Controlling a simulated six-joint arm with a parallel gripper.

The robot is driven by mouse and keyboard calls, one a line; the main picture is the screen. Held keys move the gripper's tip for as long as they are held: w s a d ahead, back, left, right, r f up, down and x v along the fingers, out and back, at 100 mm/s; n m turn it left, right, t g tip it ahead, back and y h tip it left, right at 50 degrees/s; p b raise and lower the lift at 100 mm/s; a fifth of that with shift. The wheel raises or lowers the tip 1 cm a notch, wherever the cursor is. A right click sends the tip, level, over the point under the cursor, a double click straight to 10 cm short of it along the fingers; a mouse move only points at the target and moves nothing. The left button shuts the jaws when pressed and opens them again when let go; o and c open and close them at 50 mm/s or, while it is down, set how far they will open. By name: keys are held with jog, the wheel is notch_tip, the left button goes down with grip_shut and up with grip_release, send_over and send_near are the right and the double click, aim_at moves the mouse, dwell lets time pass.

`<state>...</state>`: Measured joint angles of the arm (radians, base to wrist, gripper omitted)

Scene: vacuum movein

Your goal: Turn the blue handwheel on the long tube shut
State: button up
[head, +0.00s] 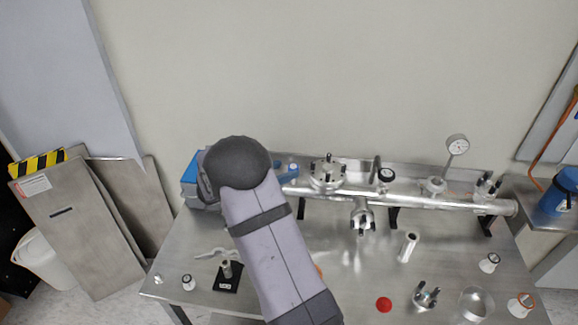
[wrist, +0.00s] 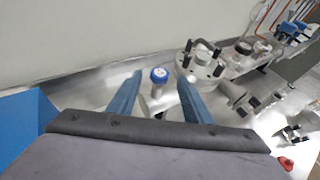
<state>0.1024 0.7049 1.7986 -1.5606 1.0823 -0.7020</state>
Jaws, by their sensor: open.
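The long silver tube (head: 412,201) runs along the back of the steel table. A small blue handwheel with a pale centre (wrist: 158,74) shows in the wrist view near the tube's left end; a small blue part also shows just right of my arm in the head view, and I cannot tell if it is the same wheel. My gripper (wrist: 159,88) is open, with its two blue fingers pointing toward the handwheel. The wheel appears between the fingertips and beyond them, with nothing held.
A flanged port with dark bolts (head: 327,172) stands right of the handwheel, also close to the right finger in the wrist view (wrist: 202,62). A gauge (head: 457,144) rises farther right. A blue box (head: 191,182) is at the left. Loose fittings and a red cap (head: 383,304) lie in front.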

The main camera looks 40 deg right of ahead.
aim_at(289, 167)
jog(key=shift+p+x, duration=0.5)
jog(key=shift+x, duration=1.25)
jog(key=shift+c, duration=0.3)
jog(key=c, duration=1)
jog(key=shift+w+m+g, duration=0.1)
jog(key=shift+m+g, duration=0.2)
jog(key=shift+g, duration=0.1)
jog(key=shift+w+f+m+g+b, duration=0.1)
jog(key=shift+m+g+b, duration=0.2)
jog(key=shift+m+g, duration=0.35)
jog(key=shift+w+f+m+g+b, duration=0.15)
jog(key=shift+m+g+b, duration=0.15)
jog(key=shift+m+g, duration=0.35)
jog(key=shift+w+r+m+g+y+b, duration=0.15)
jog(key=shift+m+g+b, duration=0.2)
jog(key=shift+m+g, duration=0.35)
jog(key=shift+f+m+g+y+b, duration=0.15)
jog(key=shift+m+g+b, duration=0.3)
jog(key=shift+g, duration=0.45)
jog(key=shift+r+m+g, duration=0.2)
jog(key=shift+m+g, duration=0.1)
jog(key=shift+m, duration=0.05)
